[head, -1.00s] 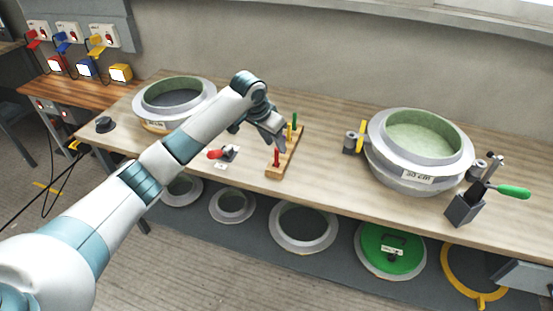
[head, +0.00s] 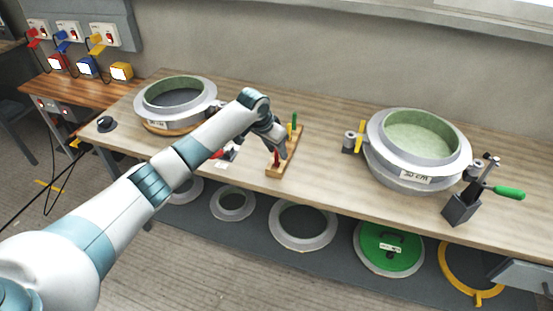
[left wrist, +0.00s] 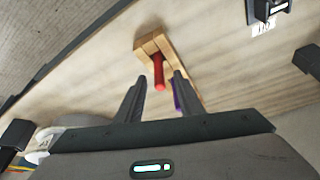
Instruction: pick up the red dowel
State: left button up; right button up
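The red dowel (head: 276,159) stands upright at the near end of a wooden block (head: 272,173) on the bench. It also shows in the left wrist view (left wrist: 159,74), ahead of the fingertips and roughly between their lines. My left gripper (head: 279,150) is at the red dowel in the head view, partly covering the block. My right gripper is not in view.
A green dowel (head: 293,121) stands at the block's far end. A red-handled clamp (head: 229,153) is just left of the block, partly behind my arm. Round moulds stand left (head: 176,98) and right (head: 417,150). Bench between block and right mould is clear.

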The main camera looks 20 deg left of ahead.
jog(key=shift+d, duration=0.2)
pick_arm(q)
grip_shut()
jog(key=shift+r, duration=0.1)
